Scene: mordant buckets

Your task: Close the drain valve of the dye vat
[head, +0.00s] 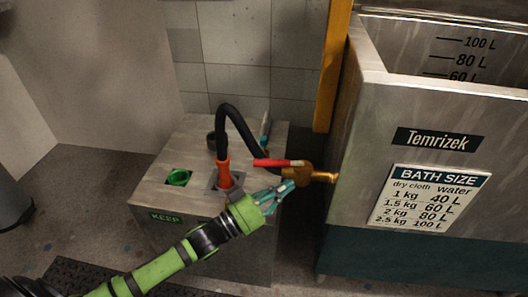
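The dye vat (375,130) is a big steel tank on the right, with a "Temrizek" plate. Its brass drain valve (318,176) sticks out of the left wall. The valve's red lever (272,162) points left in the picture, roughly in line with the brass pipe. My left gripper (287,193), green with teal fingers, is just below the lever, close to the valve body. Its fingertips overlap the valve in the picture; I cannot tell whether they touch it. Its fingers look spread, with nothing seen between them. My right gripper is out of view.
A low steel block (185,140) stands left of the vat, with a green-ringed hole (178,177) and an orange fitting (223,174). A black hose (232,112) arches from the fitting towards the valve. A yellow post (333,65) rises behind. A bin stands far left.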

